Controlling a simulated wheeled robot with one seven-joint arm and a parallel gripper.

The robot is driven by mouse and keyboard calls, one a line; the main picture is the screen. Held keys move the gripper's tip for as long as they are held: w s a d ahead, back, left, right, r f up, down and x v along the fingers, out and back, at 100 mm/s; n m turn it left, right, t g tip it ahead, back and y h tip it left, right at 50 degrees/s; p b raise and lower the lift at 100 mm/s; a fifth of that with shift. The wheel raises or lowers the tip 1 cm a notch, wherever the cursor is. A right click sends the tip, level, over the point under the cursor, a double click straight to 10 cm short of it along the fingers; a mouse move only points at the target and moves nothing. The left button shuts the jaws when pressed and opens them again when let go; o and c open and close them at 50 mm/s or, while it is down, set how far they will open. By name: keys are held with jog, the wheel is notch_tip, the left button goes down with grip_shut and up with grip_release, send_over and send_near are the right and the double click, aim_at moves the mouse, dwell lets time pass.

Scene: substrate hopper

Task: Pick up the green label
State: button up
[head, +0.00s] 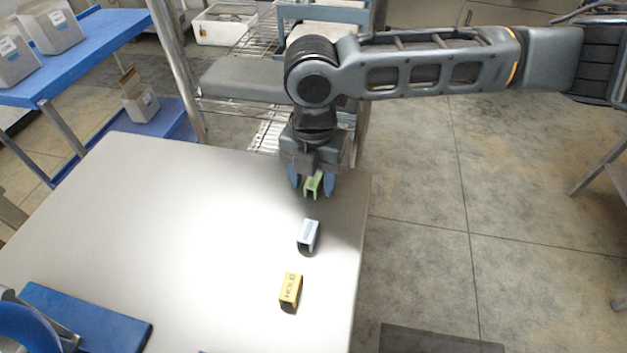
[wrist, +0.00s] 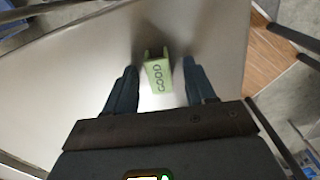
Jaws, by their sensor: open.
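The green label (head: 313,184) is a small block near the far right corner of the white table. In the wrist view the green label (wrist: 158,74) shows dark lettering that reads GOOD. My gripper (head: 312,188) points down at it, with one blue finger on each side. In the wrist view my gripper (wrist: 160,85) is open, and gaps show between the label and both fingers. The label's underside is hidden, so I cannot tell from the head view exactly how high the fingertips are above the table.
A light blue label (head: 309,236) and a yellow HOLD label (head: 290,289) stand nearer on the white table (head: 180,230). A blue tray-like object (head: 85,318) lies at the near left. A blue shelf (head: 80,50) with grey bins stands at the left. The table's middle is clear.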

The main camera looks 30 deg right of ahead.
aim_at(320, 179)
jog(key=shift+c, duration=0.4)
grip_shut()
jog(key=shift+r, duration=0.5)
jog(key=r, duration=0.2)
jog(key=d+r, duration=0.1)
jog(key=shift+s+d+r+b, duration=0.1)
jog(key=shift+s+r+b, duration=0.1)
jog(key=shift+r+b, duration=0.15)
jog(key=s+d+r+b, duration=0.1)
jog(key=s+d+r, duration=0.3)
jog(key=d, duration=0.5)
notch_tip(320, 179, up, 2)
jog(key=shift+s+d+r, duration=0.2)
jog(key=shift+s, duration=0.1)
